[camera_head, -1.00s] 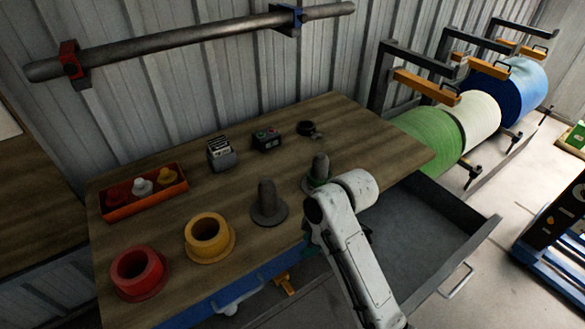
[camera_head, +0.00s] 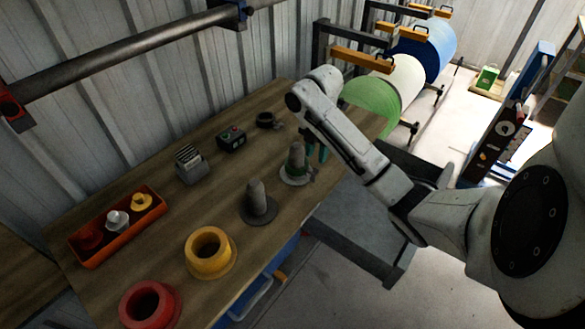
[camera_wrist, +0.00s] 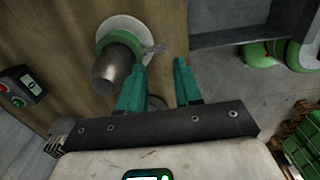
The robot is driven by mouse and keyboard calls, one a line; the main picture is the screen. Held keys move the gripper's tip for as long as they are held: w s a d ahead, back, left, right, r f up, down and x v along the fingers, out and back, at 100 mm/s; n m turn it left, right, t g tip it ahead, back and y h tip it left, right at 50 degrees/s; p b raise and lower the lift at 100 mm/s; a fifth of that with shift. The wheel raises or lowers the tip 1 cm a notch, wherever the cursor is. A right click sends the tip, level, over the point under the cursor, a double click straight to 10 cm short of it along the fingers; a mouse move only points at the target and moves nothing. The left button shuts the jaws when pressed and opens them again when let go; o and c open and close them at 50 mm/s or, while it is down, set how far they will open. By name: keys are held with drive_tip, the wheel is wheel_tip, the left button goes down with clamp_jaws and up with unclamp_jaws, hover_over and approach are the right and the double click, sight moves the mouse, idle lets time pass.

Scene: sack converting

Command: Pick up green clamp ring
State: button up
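The green clamp ring (camera_wrist: 121,37) sits around the base of a grey cone (camera_wrist: 111,68), on a pale round flange, in the upper left of the wrist view. A small grey lever sticks out from its right side. In the head view the same cone (camera_head: 297,157) stands near the right end of the bench, and the ring is small and dim there. My gripper (camera_wrist: 159,66) has two teal fingers spread apart with nothing between them. The left finger is close to the cone and lever; contact cannot be told. In the head view my gripper (camera_head: 317,152) is just right of the cone.
A second grey cone (camera_head: 258,203), a yellow collar (camera_head: 209,252) and a red collar (camera_head: 150,305) stand along the bench front. An orange tray (camera_head: 121,238), a card holder (camera_head: 190,165) and a button box (camera_head: 231,138) sit behind. An open grey drawer (camera_head: 350,228) lies below right.

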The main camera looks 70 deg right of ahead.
sight(315, 173)
drive_tip(key=shift+a+f+b, duration=0.2)
drive_tip(key=shift+f+b, duration=1.85)
drive_tip(key=shift+f, duration=1.1)
drive_tip(key=shift+f+p, duration=0.3)
drive_tip(key=shift+f, duration=0.45)
drive_tip(key=shift+c, duration=0.2)
clamp_jaws()
drive_tip(key=shift+d, duration=0.1)
